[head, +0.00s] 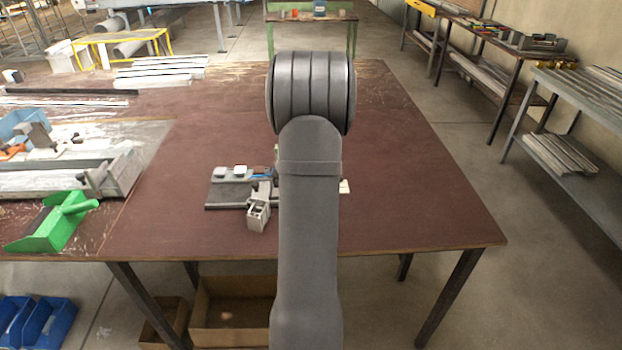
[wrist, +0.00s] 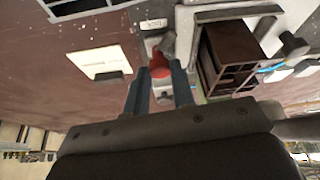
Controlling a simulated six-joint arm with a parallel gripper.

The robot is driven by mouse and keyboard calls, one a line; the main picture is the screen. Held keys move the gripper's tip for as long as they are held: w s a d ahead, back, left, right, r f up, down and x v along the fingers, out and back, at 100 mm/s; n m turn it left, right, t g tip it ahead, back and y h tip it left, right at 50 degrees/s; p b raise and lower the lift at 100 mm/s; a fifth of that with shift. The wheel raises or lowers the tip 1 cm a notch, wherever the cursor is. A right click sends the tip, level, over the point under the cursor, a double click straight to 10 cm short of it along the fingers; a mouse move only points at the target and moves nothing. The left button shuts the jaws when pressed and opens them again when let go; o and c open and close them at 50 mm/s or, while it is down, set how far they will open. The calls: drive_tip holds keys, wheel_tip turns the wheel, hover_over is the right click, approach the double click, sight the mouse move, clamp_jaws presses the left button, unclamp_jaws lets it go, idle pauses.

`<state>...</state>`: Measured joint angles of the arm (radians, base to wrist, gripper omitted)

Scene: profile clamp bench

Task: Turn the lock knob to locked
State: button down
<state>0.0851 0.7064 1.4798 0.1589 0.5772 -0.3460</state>
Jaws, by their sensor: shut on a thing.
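The lock knob (wrist: 160,68) is red and sits between the two fingers of my gripper (wrist: 161,88) in the wrist view. The fingers are shut on it, one on each side. A small plate with dark lettering (wrist: 153,24) lies just beyond the knob; I cannot read the knob's setting for certain. To the right, a hollow dark profile (wrist: 228,55) sits in the grey clamp frame (wrist: 209,15). In the head view the clamp fixture (head: 228,193) shows on the table left of my arm, which hides the knob and gripper.
A white card (wrist: 100,62) lies left of the knob. The brown table (head: 420,190) is clear on the right. Cardboard boxes (head: 232,312) stand below the table.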

drive_tip(key=shift+a+m+h, duration=0.15)
drive_tip(key=shift+m+h, duration=0.45)
drive_tip(key=shift+m, duration=0.8)
drive_tip(key=c, duration=1.2)
unclamp_jaws()
drive_tip(key=shift+r, duration=0.1)
drive_tip(key=d+v, duration=0.1)
drive_tip(key=v, duration=1.6)
drive_tip(key=shift+a, duration=0.5)
drive_tip(key=shift+s+r, duration=0.1)
